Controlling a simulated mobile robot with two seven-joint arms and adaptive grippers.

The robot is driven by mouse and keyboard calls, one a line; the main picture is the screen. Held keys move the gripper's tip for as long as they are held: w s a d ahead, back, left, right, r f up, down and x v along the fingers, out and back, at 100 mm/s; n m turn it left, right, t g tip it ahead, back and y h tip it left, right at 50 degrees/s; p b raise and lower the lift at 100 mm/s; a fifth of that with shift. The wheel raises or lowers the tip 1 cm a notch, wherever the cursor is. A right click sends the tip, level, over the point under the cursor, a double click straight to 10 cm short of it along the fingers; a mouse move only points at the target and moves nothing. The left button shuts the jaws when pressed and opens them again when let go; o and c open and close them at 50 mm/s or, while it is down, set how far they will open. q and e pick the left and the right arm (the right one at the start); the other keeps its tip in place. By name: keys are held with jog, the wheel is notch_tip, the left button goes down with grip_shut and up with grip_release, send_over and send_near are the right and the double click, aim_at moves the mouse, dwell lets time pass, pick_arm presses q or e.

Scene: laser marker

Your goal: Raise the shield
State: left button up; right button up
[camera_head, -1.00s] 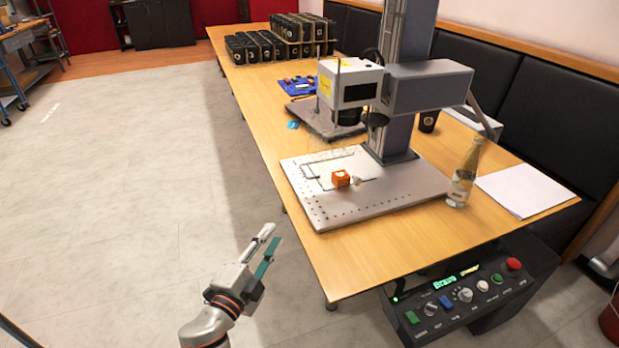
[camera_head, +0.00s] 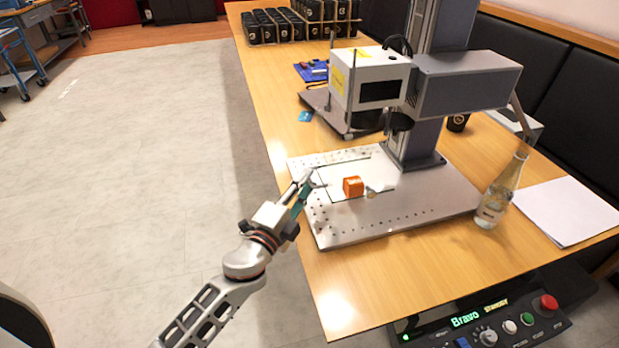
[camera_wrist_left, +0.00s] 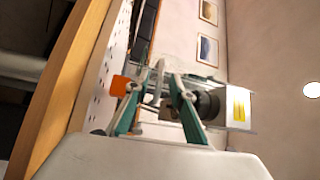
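The laser marker's grey head (camera_head: 372,78) stands over a metal plate (camera_head: 420,205). An orange cube (camera_head: 353,187) sits on the plate, and also shows in the left wrist view (camera_wrist_left: 122,85). I take the thin outline around the cube (camera_head: 328,190) for the clear shield's edge; its panel is hard to make out. My left gripper (camera_head: 306,186) is at the plate's left edge, pointing towards the cube. In the left wrist view its teal fingers (camera_wrist_left: 155,105) are apart, with a grey, hook-like bar (camera_wrist_left: 156,82) showing between or beyond them; contact is unclear. My right gripper is out of view.
The control panel (camera_head: 490,325) sits below the table's front edge. Black boxes (camera_head: 300,22) stand at the far end.

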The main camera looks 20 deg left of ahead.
pick_arm(q)
jog(key=shift+x, duration=1.05)
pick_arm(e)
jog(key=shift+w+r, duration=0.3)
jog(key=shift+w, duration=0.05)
pick_arm(q)
grip_shut()
